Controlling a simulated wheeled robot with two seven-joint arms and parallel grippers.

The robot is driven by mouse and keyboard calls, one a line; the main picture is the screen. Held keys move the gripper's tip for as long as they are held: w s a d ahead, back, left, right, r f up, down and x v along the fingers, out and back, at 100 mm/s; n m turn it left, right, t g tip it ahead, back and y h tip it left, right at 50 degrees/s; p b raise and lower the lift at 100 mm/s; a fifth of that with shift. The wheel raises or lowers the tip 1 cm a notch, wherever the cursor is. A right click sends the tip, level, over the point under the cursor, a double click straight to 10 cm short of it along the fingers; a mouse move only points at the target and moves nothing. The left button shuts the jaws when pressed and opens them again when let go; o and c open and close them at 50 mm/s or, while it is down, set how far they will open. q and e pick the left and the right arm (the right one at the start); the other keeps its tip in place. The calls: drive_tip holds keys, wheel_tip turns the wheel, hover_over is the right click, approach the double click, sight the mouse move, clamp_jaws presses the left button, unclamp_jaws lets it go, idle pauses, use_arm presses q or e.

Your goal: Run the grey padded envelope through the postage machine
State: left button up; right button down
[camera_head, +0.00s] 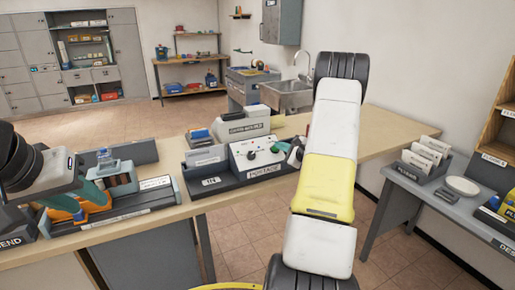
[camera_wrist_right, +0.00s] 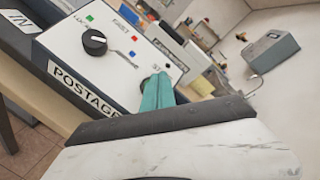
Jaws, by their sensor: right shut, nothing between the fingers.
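The postage machine (camera_head: 262,155) is a white and dark box on the wooden counter, with a knob and coloured buttons on its sloped panel. In the right wrist view its panel (camera_wrist_right: 93,63) fills the left side. My right gripper (camera_wrist_right: 158,88) is shut and empty, its teal fingertips at the panel's right end beside a label beginning "ST"; contact is unclear. A light grey flat item (camera_head: 206,156), possibly the padded envelope, stands in the slot marked IN at the machine's left. My left gripper (camera_head: 90,199) is low over the counter at the left; its opening is unclear.
A caddy (camera_head: 118,183) and a labelled dark tray (camera_head: 128,208) are near my left gripper. A scale-like white device (camera_head: 243,125) stands behind the machine. A side table (camera_head: 425,203) at the right holds envelopes and a white dish. A sink (camera_head: 289,95) is behind.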

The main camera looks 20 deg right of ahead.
drive_tip(key=shift+w+f, duration=0.1)
drive_tip(key=shift+f, duration=0.05)
drive_tip(key=shift+w+f, duration=0.1)
drive_tip(key=shift+f, duration=0.05)
idle(0.4)
